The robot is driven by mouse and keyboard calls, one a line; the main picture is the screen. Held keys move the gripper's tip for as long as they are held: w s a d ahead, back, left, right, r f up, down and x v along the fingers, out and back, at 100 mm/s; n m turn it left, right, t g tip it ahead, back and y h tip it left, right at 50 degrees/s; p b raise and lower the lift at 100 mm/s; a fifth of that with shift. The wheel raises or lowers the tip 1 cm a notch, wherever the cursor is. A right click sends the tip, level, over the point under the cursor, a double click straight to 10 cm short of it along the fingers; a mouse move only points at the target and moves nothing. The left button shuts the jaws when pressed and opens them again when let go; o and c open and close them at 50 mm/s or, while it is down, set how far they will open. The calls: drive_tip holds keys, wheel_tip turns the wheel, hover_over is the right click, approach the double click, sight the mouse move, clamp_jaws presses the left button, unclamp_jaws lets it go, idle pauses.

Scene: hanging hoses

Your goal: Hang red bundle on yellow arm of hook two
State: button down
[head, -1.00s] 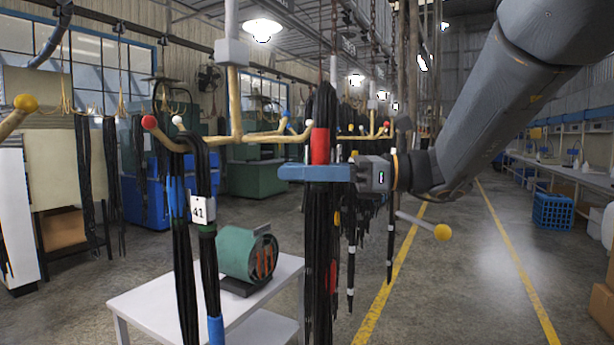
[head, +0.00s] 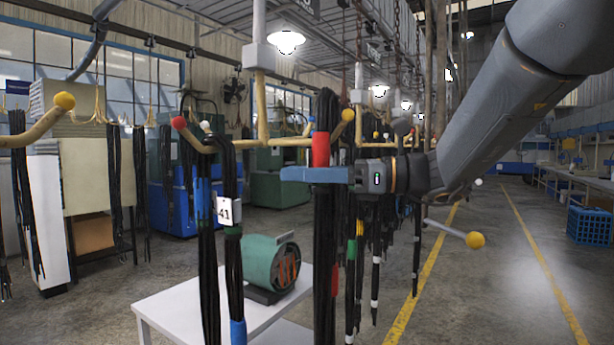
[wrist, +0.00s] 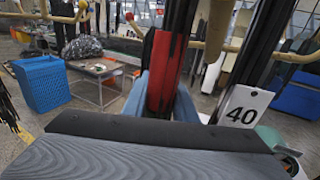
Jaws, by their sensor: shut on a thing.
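My gripper (head: 318,175), with blue fingers, is shut on the red bundle, long black hoses with a red band (head: 321,150). The bundle hangs upright; its red band also shows between the fingers in the wrist view (wrist: 165,72). The nearest hook (head: 262,110) has a red-tipped arm at left, and white and blue tips behind. A yellow-tipped arm (head: 348,116) shows just right of the bundle's top; whether it belongs to this hook is partly hidden by the bundle. I see no number on the hook, so I cannot tell which is hook two.
A tag reading 40 (wrist: 243,106) shows in the wrist view. A white table (head: 180,305) with a green motor (head: 270,262) stands below. Another yellow-tipped arm (head: 64,101) is at far left. The right aisle is open.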

wheel_tip(320, 180, down, 6)
drive_tip(key=w+a+b, duration=0.1)
drive_tip(key=a+b, duration=0.1)
drive_tip(key=b, duration=0.1)
drive_tip(key=shift+w+f, duration=0.2)
drive_tip(key=shift+w, duration=0.2)
idle(0.4)
drive_tip(key=shift+f, duration=0.1)
idle(0.6)
drive_tip(key=c, duration=1.4)
unclamp_jaws()
drive_tip(key=shift+o, duration=0.2)
drive_tip(key=shift+f, duration=0.1)
